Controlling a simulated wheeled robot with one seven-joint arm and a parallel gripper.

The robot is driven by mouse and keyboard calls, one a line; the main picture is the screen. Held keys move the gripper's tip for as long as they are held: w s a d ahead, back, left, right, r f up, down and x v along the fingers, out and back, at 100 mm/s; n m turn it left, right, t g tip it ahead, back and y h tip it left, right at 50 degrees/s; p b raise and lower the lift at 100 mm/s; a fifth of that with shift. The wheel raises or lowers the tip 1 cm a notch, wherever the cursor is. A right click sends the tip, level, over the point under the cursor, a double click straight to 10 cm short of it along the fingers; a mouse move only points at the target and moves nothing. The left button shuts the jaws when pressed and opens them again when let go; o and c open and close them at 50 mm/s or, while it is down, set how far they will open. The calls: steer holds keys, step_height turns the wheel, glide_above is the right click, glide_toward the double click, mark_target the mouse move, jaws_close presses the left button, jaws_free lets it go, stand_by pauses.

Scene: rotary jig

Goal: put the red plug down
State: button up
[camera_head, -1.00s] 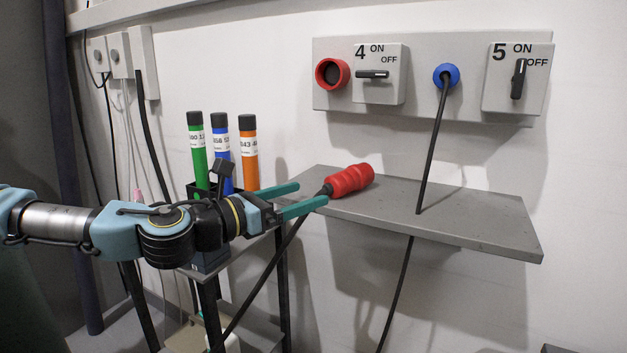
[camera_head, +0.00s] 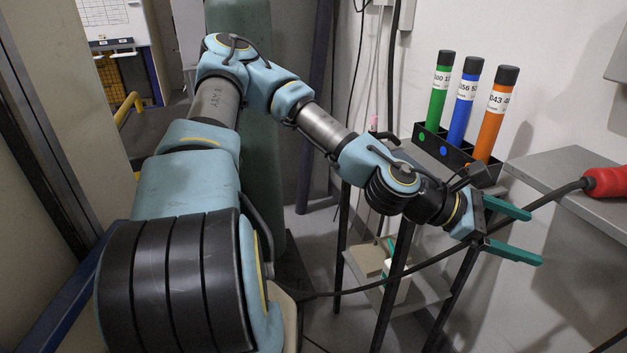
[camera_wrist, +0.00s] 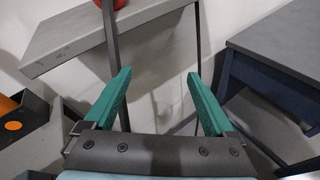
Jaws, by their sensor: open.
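The red plug (camera_head: 606,182) lies on the grey wall shelf (camera_head: 570,165) at the right edge of the head view, partly cut off by the frame. Its black cable (camera_head: 540,200) runs off the shelf and down to the left, passing by my fingers. My gripper (camera_head: 537,236) is open with green fingers, empty, and apart from the plug, to its left. In the wrist view the plug (camera_wrist: 118,3) shows only as a red bit at the top edge, on the shelf (camera_wrist: 80,38) beyond my open fingers (camera_wrist: 158,88).
A black holder (camera_head: 450,150) with green, blue and orange tubes stands on a small rack behind my wrist. In the wrist view a grey table (camera_wrist: 290,45) is at the right. The black cable hangs close to my fingers. Free floor shows under my forearm.

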steer(key=w+a+f+m+y, duration=0.1)
steer(key=a+f+m+y, duration=0.4)
steer(key=a+f, duration=0.3)
steer(key=w+a+f+m+t+y, duration=0.1)
steer(key=w+a+f+m+y, duration=0.15)
steer(key=a, duration=0.35)
steer(key=w+a+f+m+t+y, duration=0.1)
steer(key=w+a+f+m+y, duration=0.15)
steer(key=w+a, duration=0.2)
steer(key=w+a+r+m+t+y, duration=0.1)
steer(key=w+a+r+y, duration=0.1)
steer(key=a+r, duration=0.5)
steer(key=w+a+r+m+t+y, duration=0.1)
steer(key=a+r, duration=0.5)
steer(key=a, duration=0.9)
steer(key=w+m+y, duration=0.1)
steer(key=w, duration=0.1)
steer(key=shift+w+r+m+t, duration=0.3)
steer(key=shift+w+r, duration=0.05)
steer(key=shift+w, duration=0.05)
